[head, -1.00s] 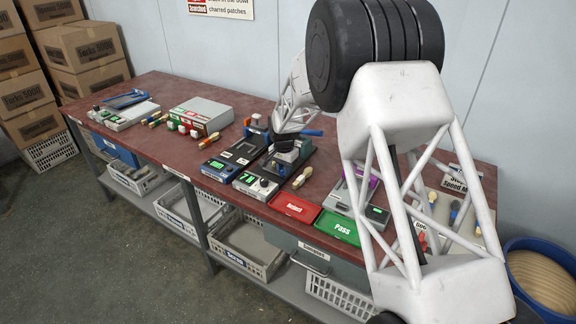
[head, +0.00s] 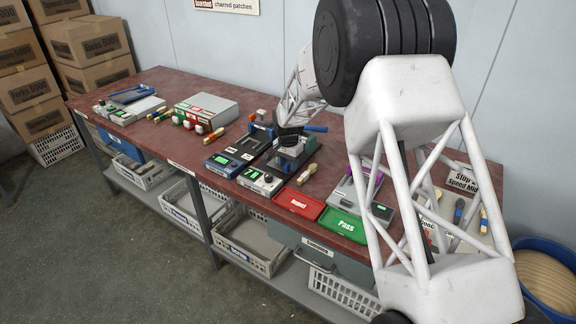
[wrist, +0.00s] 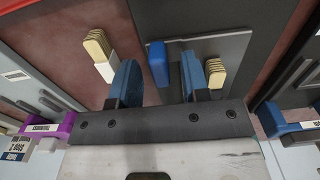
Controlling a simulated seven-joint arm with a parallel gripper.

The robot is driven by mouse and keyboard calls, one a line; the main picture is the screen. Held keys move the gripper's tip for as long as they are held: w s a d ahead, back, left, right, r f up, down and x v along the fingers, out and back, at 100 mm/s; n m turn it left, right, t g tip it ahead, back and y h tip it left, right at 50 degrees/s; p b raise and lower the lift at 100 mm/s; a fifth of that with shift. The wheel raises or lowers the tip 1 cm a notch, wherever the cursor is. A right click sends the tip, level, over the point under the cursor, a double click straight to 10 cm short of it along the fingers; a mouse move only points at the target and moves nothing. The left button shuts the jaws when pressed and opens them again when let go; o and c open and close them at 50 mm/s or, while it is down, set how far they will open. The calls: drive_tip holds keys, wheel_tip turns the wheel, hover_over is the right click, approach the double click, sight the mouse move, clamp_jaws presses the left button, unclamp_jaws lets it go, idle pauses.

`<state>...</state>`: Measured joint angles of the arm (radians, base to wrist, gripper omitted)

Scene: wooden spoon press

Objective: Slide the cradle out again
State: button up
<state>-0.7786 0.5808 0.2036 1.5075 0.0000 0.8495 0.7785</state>
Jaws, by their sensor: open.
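The press (head: 290,155) stands mid-bench on a dark base, with a blue lever (head: 314,128) reaching right at its top. My forearm comes down behind it, and my gripper is mostly hidden in the head view. In the wrist view my gripper (wrist: 157,74) is open, with one blue finger on each side. A blue upright block (wrist: 158,62) shows between the fingers, with gaps on both sides. It stands before a grey metal plate (wrist: 215,48); I cannot tell whether it is the cradle's handle. The cradle itself is not clearly made out.
A control box (head: 260,181) with a green display sits in front of the press. The red Reject tray (head: 299,203) and green Pass tray (head: 343,224) lie to its right. Wooden pieces (wrist: 98,55) show beside the fingers. A grey box (head: 207,105) stands farther left.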

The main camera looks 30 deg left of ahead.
drive_tip(key=shift+r, duration=3.55)
drive_tip(key=shift+r, duration=0.1)
drive_tip(key=shift+r, duration=0.3)
drive_tip(key=shift+f, duration=0.15)
drive_tip(key=shift+f, duration=3.75)
drive_tip(key=shift+c, duration=0.3)
clamp_jaws()
